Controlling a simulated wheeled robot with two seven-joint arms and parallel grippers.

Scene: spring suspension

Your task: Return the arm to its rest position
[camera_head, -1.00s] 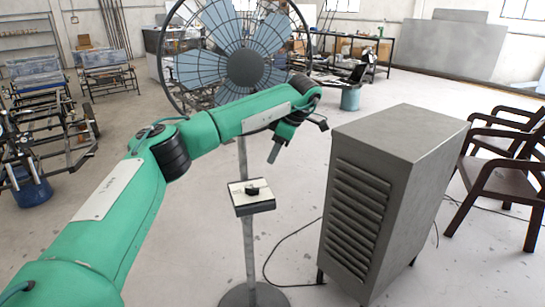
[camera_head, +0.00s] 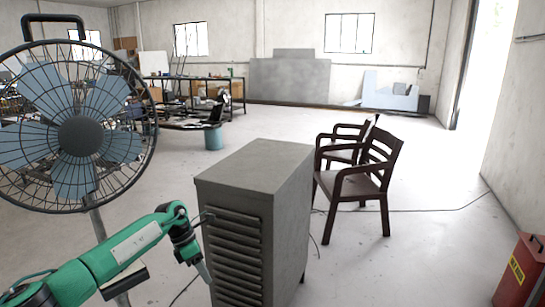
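My green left arm (camera_head: 130,247) comes in from the lower left, bent at the joint near the fan. My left gripper (camera_head: 203,268) points downward beside the left, slatted face of the grey metal cabinet. It seems empty, but how far its fingers are apart is not clear, nor whether it touches the cabinet. My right arm and gripper are not in view.
A standing fan (camera_head: 80,135) is at the left; my arm partly covers its control box (camera_head: 124,283). The grey cabinet (camera_head: 262,170) stands front centre. Two brown chairs (camera_head: 360,185) are behind it. A red box (camera_head: 522,272) is lower right.

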